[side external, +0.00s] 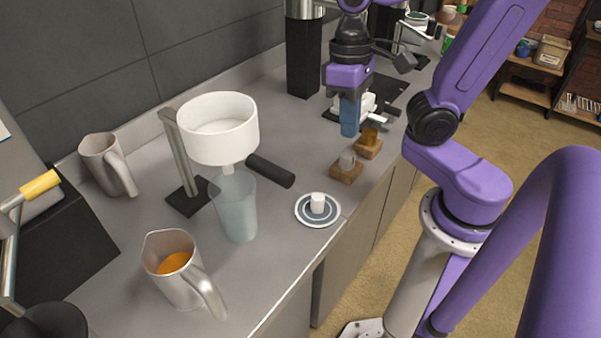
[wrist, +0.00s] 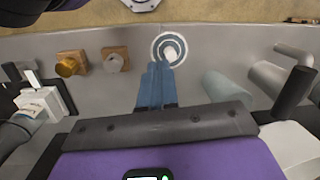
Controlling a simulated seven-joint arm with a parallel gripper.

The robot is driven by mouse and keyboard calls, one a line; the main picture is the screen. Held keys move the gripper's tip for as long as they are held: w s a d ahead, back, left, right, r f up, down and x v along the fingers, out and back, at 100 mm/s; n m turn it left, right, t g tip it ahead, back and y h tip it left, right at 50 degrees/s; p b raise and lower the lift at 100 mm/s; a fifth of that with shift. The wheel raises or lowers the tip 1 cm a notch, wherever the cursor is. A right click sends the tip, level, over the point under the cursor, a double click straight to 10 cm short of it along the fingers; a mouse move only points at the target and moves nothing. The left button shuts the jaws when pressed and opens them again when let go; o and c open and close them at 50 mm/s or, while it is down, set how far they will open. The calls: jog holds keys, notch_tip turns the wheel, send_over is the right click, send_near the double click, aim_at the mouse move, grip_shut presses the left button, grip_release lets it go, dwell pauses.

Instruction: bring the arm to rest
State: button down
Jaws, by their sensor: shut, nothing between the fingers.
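My gripper (side external: 350,117) is at the end of my purple arm, with blue fingers pointing down above the counter near the two wooden blocks. In the wrist view the blue fingers (wrist: 157,80) are together, with nothing between them. They appear just below a round blue-and-white coaster (wrist: 169,50) in that picture. In the side view the coaster (side external: 301,217) lies on the counter with a small white cylinder (side external: 318,203) on it, well apart from my gripper.
Two wooden blocks (side external: 345,176) with small items stand near the counter's front edge. A frosted cup (side external: 236,207) stands under a white dripper (side external: 218,128) with a black handle. A metal pitcher (side external: 180,274) holds amber liquid. Bare counter (side external: 270,240) lies between the cup and edge.

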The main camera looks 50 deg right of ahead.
jog(key=s+f+n+t, duration=0.1)
jog(key=s+f+n, duration=0.4)
jog(key=n, duration=0.5)
jog(key=shift+s+d+f+n+t+h, duration=0.2)
jog(key=shift+s+n+t+h, duration=0.15)
jog(key=shift+s, duration=0.6)
